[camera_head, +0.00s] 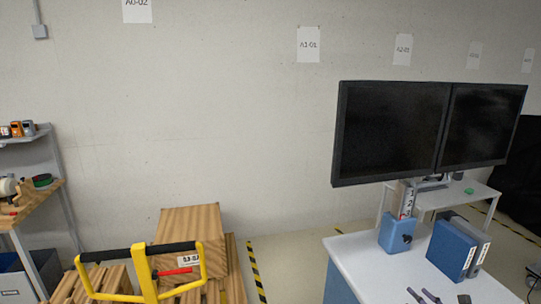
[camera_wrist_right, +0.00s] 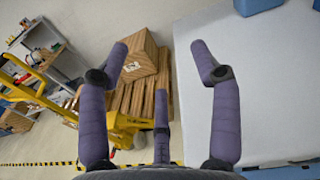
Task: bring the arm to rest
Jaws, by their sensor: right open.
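My right gripper (camera_wrist_right: 160,62) fills the middle of the right wrist view. Its purple fingers with dark joints are spread wide apart, and nothing is between them. In the head view only the tips of the right gripper (camera_head: 436,297) show at the bottom edge, in front of the white tabletop (camera_head: 368,262). In the wrist view the fingers reach over the edge of that tabletop (camera_wrist_right: 268,100) and the floor beside it. Whether they touch the table cannot be told. My left gripper is not in view.
A blue container (camera_head: 396,236) and blue binder (camera_head: 452,248) stand on the table near two dark monitors (camera_head: 432,130). A yellow pallet jack (camera_head: 140,275) and wooden crate (camera_head: 190,232) stand left. A shelf (camera_head: 45,195) is far left. Striped floor lies between crate and table.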

